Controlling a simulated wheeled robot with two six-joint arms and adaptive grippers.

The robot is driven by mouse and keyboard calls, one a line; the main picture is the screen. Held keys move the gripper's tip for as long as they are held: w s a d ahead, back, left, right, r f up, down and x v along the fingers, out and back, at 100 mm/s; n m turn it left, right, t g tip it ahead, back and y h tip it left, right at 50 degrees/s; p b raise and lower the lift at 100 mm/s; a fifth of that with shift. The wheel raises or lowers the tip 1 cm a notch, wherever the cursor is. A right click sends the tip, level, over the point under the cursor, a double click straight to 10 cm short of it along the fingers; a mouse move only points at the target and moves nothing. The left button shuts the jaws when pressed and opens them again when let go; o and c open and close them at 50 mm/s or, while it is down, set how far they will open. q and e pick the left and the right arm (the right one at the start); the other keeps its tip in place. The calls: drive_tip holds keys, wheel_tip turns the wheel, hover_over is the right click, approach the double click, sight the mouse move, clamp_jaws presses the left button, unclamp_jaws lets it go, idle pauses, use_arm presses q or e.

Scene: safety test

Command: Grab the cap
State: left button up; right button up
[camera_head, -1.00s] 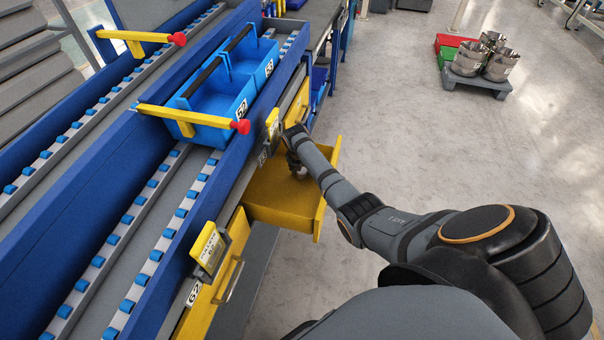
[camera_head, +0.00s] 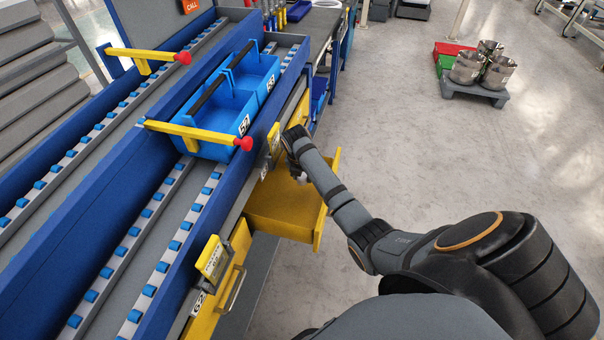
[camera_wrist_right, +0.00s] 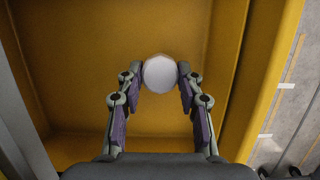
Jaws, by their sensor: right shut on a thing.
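A round white cap (camera_wrist_right: 160,73) is between the fingertips of my right gripper (camera_wrist_right: 158,78) in the right wrist view. The fingers touch it on both sides and are shut on it. The yellow drawer (camera_head: 281,222) is pulled out, and its inside fills most of the wrist view. In the head view my right gripper (camera_head: 301,174) is over the drawer's inner end, and a small pale spot shows at its tip. My left gripper is not in view.
A yellow drawer with a handle (camera_head: 233,288) is nearer to me. Blue bins (camera_head: 243,92) sit on the roller conveyor (camera_head: 150,285), held by a yellow bar with a red knob (camera_head: 243,144). The floor at right is clear up to a cart with metal pots (camera_head: 497,72).

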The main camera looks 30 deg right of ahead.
drive_tip(key=s+a+r+p, duration=0.1)
drive_tip(key=s+a+r, duration=0.4)
drive_tip(key=s, duration=0.3)
drive_tip(key=shift+a, duration=0.2)
